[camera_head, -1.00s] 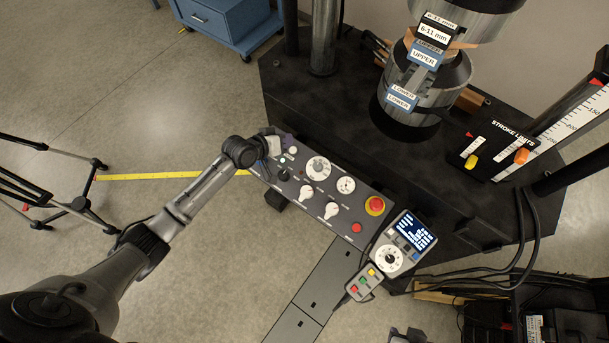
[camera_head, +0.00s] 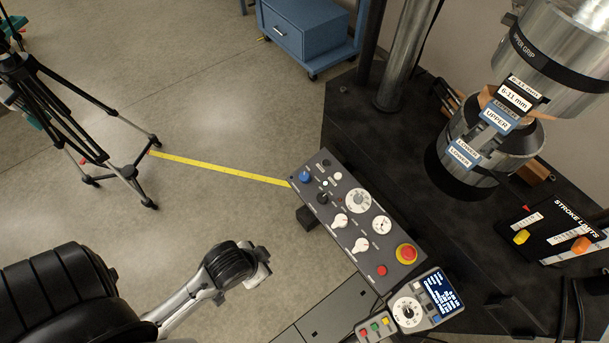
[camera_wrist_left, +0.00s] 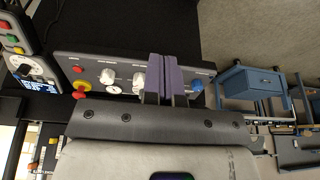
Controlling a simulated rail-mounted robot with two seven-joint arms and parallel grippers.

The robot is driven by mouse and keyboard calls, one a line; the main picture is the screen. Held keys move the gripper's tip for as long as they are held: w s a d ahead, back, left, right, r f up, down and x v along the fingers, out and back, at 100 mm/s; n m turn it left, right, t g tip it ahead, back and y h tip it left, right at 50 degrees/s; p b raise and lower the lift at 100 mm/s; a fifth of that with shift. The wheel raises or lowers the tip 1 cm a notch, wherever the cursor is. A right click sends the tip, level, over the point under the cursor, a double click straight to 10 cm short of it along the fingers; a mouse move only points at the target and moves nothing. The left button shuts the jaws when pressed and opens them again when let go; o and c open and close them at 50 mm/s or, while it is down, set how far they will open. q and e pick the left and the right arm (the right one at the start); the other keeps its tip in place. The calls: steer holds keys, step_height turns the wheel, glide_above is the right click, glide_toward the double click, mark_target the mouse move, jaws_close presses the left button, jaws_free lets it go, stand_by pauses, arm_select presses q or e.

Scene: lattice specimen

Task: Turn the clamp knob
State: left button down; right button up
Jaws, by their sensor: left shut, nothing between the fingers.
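The control panel (camera_head: 330,222) carries a blue knob (camera_head: 305,176) at its upper left end, a black knob (camera_head: 323,198) and white pointer knobs (camera_head: 340,220) (camera_head: 361,245). The labels are too small to read, so I cannot tell which is the clamp knob. My left gripper (camera_head: 263,268) is off the panel, to its lower left. In the left wrist view its purple fingers (camera_wrist_left: 168,76) are shut and empty, covering part of the panel (camera_wrist_left: 92,62). The blue knob (camera_wrist_left: 197,86) shows just right of the fingers. My right gripper is not in view.
A red emergency stop (camera_head: 405,253) and a handheld controller (camera_head: 425,299) are at the panel's lower right end. The testing machine's grips (camera_head: 490,155) stand at the upper right. A tripod (camera_head: 95,130) stands at left.

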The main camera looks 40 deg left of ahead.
arm_select(q)
steer(key=shift+s+a+r, duration=0.15)
steer(key=shift+s, duration=0.15)
